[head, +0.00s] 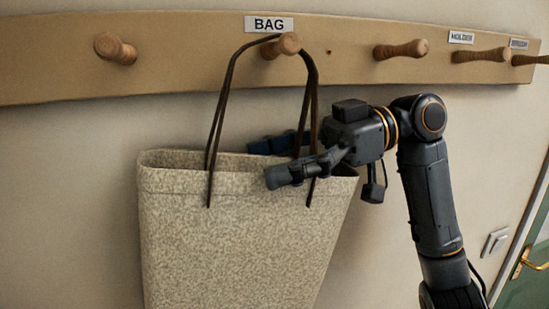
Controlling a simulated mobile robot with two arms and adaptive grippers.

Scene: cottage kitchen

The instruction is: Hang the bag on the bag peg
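The bag (235,235) is a speckled beige tote with thin dark brown handles. It is upright below the wooden peg (285,45) under the BAG label (269,24). The handles rise to this peg and loop over it close to its rounded head; how far back they sit is hard to tell. My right gripper (268,162) is at the bag's top rim, by the right side of the handles. Its fingers are spread apart, one in front of the bag and one farther back by the rim. My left gripper is out of view.
The wooden rail (190,50) carries other bare pegs: one at the left (115,48) and several at the right, including one under a HOLDER label (461,37). A light switch (495,242) and a green door (530,285) are at the lower right.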

